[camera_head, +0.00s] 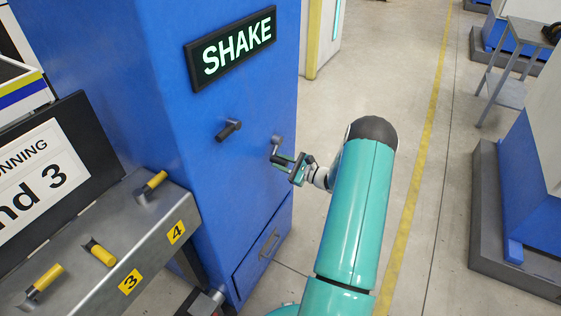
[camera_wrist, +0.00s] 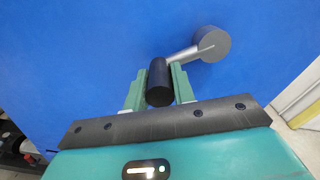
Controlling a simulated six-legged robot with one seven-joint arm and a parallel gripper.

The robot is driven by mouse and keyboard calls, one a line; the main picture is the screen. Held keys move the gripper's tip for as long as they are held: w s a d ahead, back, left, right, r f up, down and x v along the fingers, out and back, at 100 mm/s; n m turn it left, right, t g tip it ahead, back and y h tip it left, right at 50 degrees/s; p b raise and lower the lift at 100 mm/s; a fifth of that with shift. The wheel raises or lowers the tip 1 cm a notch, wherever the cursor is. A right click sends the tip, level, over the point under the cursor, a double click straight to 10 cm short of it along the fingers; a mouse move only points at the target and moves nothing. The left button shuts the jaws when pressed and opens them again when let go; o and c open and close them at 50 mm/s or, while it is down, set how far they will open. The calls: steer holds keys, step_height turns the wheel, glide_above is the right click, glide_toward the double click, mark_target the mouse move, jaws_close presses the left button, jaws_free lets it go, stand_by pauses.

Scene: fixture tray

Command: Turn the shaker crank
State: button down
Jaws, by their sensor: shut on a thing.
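The shaker crank is on the front of a blue cabinet under a lit SHAKE sign (camera_head: 232,48). In the wrist view its round grey hub (camera_wrist: 211,44) sits at the upper right, and a short arm runs down and left to a black handle (camera_wrist: 159,80). My gripper (camera_wrist: 159,90) is shut on the black handle, one green finger on each side. In the head view my gripper (camera_head: 290,166) is at the crank hub (camera_head: 277,141), below and right of the sign; the handle is mostly hidden there. A second black peg or handle (camera_head: 229,131) sticks out to its left.
The blue cabinet (camera_head: 170,60) has a drawer (camera_head: 265,245) low down. At left stands a grey bench (camera_head: 95,285) with yellow-handled levers and labels 3 and 4, beside a display (camera_head: 45,175). Open floor (camera_head: 400,110) lies to the right, before another blue machine (camera_head: 530,160).

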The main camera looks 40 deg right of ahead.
steer(key=d+f+n, duration=0.1)
steer(key=n, duration=0.1)
steer(key=shift+w+d+f+n, duration=0.15)
steer(key=shift+f+n, duration=0.05)
steer(key=shift+n, duration=0.2)
steer(key=n, duration=0.1)
steer(key=d+n, duration=0.1)
steer(key=shift+w+d+f+n, duration=0.2)
steer(key=shift+w+f+n, duration=0.05)
steer(key=shift+f+n, duration=0.15)
steer(key=w+d+r+n, duration=0.2)
steer(key=d+n, duration=0.6)
steer(key=n, duration=0.8)
steer(key=shift+w+d+r, duration=0.15)
steer(key=shift+w+r, duration=0.2)
steer(key=shift+w, duration=0.1)
steer(key=c, duration=1.2)
jaws_free()
steer(key=shift+o, duration=0.2)
